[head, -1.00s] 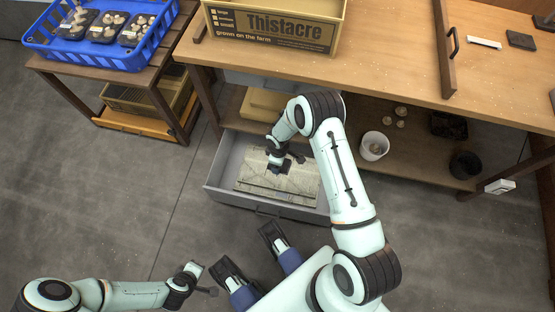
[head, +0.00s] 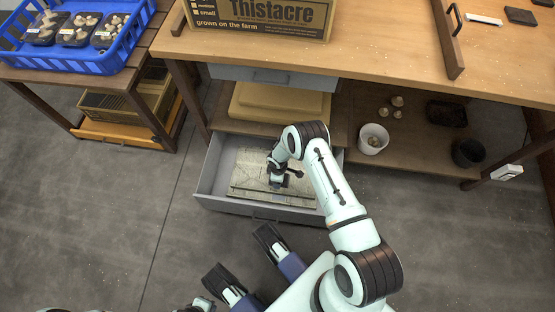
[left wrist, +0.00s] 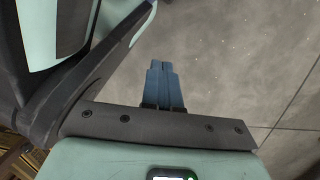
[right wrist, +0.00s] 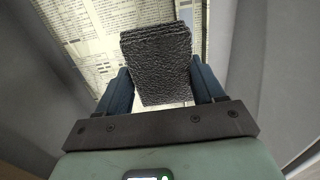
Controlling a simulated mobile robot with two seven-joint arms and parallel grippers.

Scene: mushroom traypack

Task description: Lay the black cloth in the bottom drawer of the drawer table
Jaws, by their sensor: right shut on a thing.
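The bottom drawer (head: 300,217) of the drawer table (head: 375,65) is pulled open, its floor lined with newspaper (head: 246,165). My right gripper (head: 278,180) reaches down into this drawer. In the right wrist view my right gripper (right wrist: 160,70) is shut on the folded, rough black cloth (right wrist: 156,50), with newspaper (right wrist: 84,38) below it. I cannot tell whether the cloth touches the paper. In the head view the gripper mostly hides the cloth. My left gripper (left wrist: 164,68) is shut and empty over the bare floor; only a bit of its arm shows at the head view's bottom edge.
A Thistacre box (head: 262,14) stands on the tabletop. The lower shelf holds a white pot (head: 373,139), a dark pot (head: 467,153) and a few mushrooms. A blue crate (head: 88,62) of mushroom trays stands on the left side table. The floor left of the drawer is clear.

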